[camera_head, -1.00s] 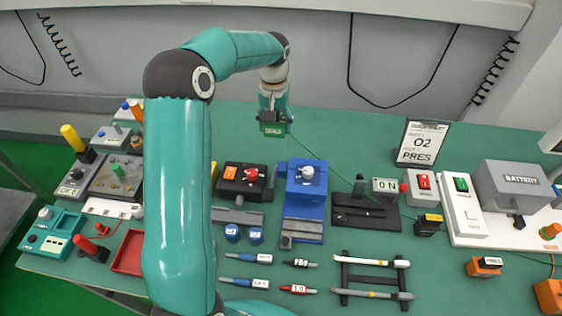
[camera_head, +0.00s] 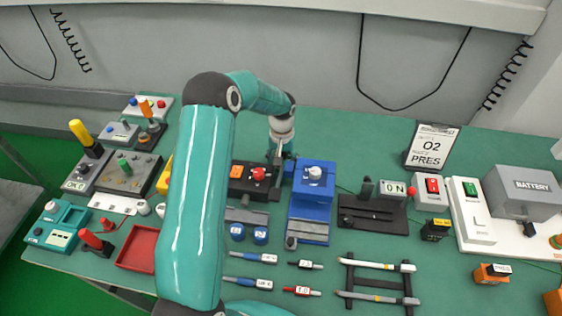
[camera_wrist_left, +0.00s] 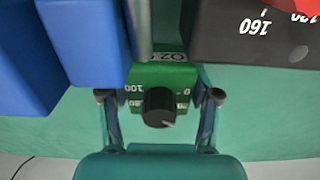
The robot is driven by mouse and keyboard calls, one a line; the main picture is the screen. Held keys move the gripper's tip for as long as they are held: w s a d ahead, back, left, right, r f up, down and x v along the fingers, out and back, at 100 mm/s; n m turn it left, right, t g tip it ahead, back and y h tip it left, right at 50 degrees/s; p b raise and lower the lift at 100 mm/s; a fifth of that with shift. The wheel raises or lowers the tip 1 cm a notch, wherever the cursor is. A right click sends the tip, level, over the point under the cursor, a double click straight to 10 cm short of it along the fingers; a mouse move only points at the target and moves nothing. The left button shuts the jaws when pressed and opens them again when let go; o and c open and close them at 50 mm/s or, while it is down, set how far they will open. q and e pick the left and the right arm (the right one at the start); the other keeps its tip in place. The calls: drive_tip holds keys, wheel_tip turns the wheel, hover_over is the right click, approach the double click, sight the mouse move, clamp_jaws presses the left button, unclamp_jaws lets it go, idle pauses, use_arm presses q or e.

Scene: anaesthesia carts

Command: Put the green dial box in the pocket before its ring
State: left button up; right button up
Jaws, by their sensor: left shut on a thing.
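The green dial box (camera_wrist_left: 155,74) shows in the left wrist view, with a black round knob (camera_wrist_left: 160,108) and white scale figures. My left gripper (camera_wrist_left: 160,100) has a finger on each side of it and is shut on it. In the head view my left gripper (camera_head: 283,150) is low behind the gap between the blue box with a white knob (camera_head: 314,174) and the black box with a red knob (camera_head: 258,173); the green box is mostly hidden there. A thin grey upright rod (camera_wrist_left: 140,25) stands beside the green box. I cannot make out the ring or pocket. My right gripper is not in view.
In the wrist view, blue walls (camera_wrist_left: 90,40) lie close on the left and the black box (camera_wrist_left: 250,35) close on the right. A black lever unit (camera_head: 372,210) stands right of the blue box. The green bench behind, towards the wall, is clear.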

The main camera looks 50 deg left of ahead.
use_arm(q)
drive_tip(key=shift+f, duration=0.2)
drive_tip(key=o, duration=1.7)
drive_tip(key=shift+c, duration=0.2)
